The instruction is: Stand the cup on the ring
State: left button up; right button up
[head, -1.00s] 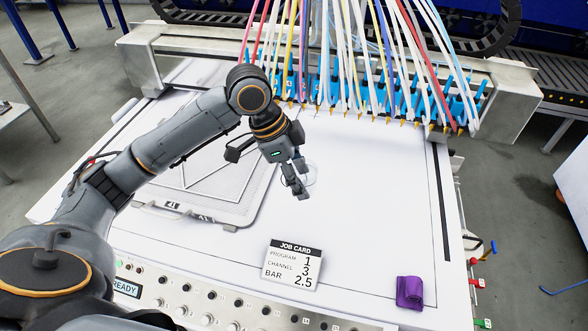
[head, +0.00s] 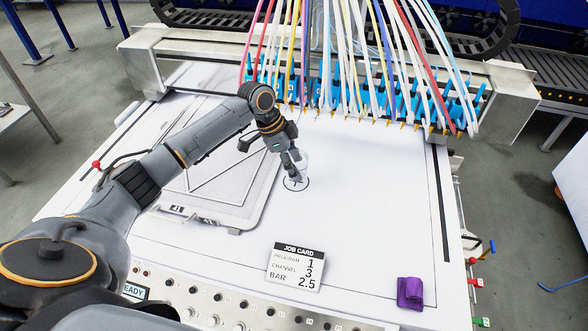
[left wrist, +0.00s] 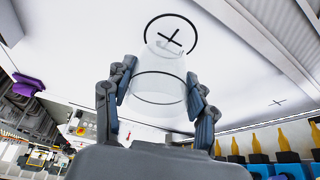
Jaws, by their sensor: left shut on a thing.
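A clear, frosted cup (left wrist: 158,98) with a dark line around it is between the fingers of my left gripper (left wrist: 161,82), which is shut on it. In the head view the cup (head: 303,162) is pale and partly hidden by my left gripper (head: 292,177). The ring (head: 305,187) is a thin black circle on the white table, just below the gripper in that view. In the left wrist view the ring (left wrist: 147,32) has a black cross inside, and the cup's far end overlaps its near part. I cannot tell whether the cup touches the table. My right gripper is out of view.
A row of blue nozzles (head: 365,96) with hoses hangs across the back. A framed screen (head: 215,175) lies left of the ring. A job card (head: 296,267) and a purple cloth (head: 410,292) lie in front. The table right of the ring is clear.

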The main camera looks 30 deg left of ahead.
pick_arm(q)
jog(key=shift+w+a+f, duration=0.25)
jog(key=shift+f, duration=0.3)
notch_tip(320, 180, down, 2)
jog(key=shift+f+p, duration=0.15)
jog(key=shift+p, duration=0.55)
jog(key=shift+f, duration=0.25)
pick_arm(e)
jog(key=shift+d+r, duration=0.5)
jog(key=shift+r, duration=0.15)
pick_arm(q)
jog(key=shift+f, duration=0.2)
jog(key=o, duration=0.9)
jog(key=shift+o, duration=0.2)
